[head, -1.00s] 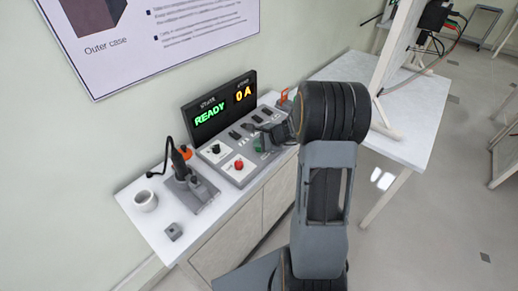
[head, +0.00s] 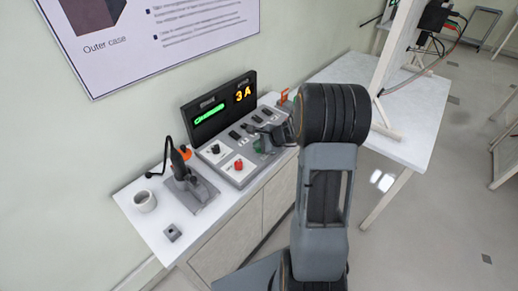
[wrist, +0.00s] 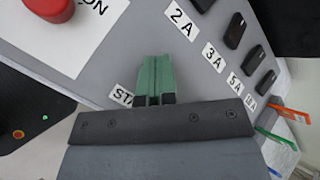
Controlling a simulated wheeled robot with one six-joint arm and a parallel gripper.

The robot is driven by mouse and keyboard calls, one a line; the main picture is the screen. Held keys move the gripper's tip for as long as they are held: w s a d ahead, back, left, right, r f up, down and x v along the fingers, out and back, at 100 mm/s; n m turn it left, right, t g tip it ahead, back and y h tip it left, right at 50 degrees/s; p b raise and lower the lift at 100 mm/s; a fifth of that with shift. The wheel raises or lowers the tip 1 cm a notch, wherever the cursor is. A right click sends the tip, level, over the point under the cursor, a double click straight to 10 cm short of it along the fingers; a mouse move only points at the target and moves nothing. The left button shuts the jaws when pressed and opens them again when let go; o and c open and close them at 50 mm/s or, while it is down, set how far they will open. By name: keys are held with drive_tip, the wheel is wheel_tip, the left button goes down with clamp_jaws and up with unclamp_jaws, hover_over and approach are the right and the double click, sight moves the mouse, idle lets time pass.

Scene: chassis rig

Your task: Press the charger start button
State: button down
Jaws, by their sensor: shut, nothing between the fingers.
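The charger panel (head: 225,172) slopes up on the white cabinet. A green part (wrist: 155,72), which looks like the start button, sits beside a partly covered label reading "STA" in the wrist view. It also shows as a green patch in the head view (head: 261,146). My gripper (wrist: 154,98) is shut and empty, with its dark fingertips right at the green part. I cannot tell whether they are touching it. The display (head: 219,107) shows green text too blurred to read and a yellow "3 A" to its right.
A red button (head: 238,164) is to the left of the green part. Dark switches with labels such as "2A" and "3A" (wrist: 213,57) run along the panel.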

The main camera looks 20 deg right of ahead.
drive_tip(key=shift+r, duration=0.1)
drive_tip(key=shift+r+p, duration=0.5)
drive_tip(key=shift+r, duration=0.25)
drive_tip(key=shift+r+p, duration=1.9)
drive_tip(key=shift+r, duration=0.65)
